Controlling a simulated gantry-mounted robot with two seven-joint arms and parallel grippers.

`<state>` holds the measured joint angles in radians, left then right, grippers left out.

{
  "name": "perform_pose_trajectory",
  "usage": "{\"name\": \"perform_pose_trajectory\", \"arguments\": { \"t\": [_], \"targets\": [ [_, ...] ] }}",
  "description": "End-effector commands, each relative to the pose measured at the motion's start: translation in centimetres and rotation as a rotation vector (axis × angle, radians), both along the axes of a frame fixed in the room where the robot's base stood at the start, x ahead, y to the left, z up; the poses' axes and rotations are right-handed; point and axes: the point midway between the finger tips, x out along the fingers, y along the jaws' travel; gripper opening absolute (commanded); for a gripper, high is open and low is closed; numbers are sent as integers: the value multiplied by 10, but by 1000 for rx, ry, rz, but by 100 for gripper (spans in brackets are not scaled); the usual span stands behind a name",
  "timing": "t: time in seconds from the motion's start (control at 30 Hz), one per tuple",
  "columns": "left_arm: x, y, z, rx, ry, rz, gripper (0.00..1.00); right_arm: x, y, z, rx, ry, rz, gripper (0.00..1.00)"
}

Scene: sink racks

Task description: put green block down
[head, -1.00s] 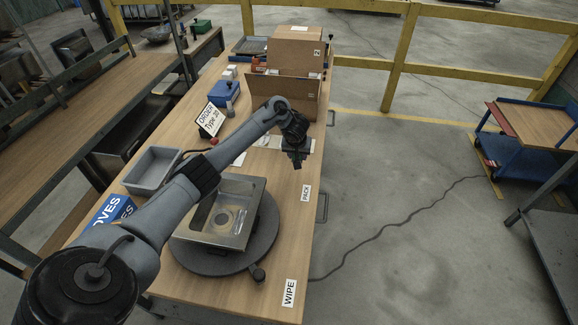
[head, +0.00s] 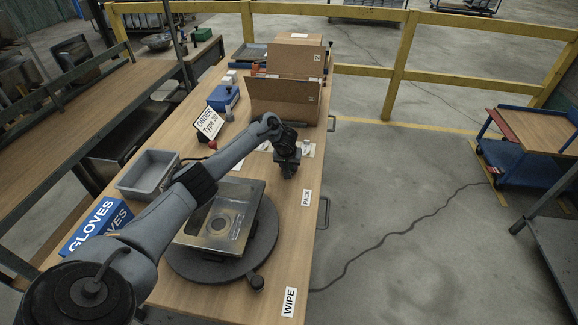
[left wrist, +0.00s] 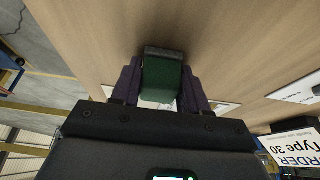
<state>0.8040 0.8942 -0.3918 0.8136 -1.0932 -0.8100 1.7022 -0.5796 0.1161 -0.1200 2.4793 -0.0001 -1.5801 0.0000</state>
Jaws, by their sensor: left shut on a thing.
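My left gripper (head: 287,172) is over the right side of the wooden table (head: 232,298), just above the PACK label (head: 306,198) in the head view. In the left wrist view, its purple fingers (left wrist: 160,88) are shut on the green block (left wrist: 162,80), which has a dark grey end face. The block points toward the bare wood; I cannot tell whether it touches the table. The block is not distinguishable in the head view, where the dark gripper hides it. My right gripper is not in view.
A metal sink tray (head: 190,238) sits on a round dark turntable (head: 262,262). A grey bin (head: 130,186), a blue GLOVES box (head: 84,238), an ORDER sign (head: 209,122) and cardboard boxes (head: 258,100) stand around. Bare table lies near the WIPE label (head: 289,302).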

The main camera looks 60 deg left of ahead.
Motion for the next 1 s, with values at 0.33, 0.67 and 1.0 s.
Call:
{"name": "perform_pose_trajectory", "arguments": {
  "t": [0.33,0.67,1.0],
  "targets": [
    [0,0,-2,0,-1,0,53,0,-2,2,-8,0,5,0],
    [0,0,-3,0,0,1,70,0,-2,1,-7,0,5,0],
    [-7,-7,30,1,0,-1,70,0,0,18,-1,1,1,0]
  ]
}}
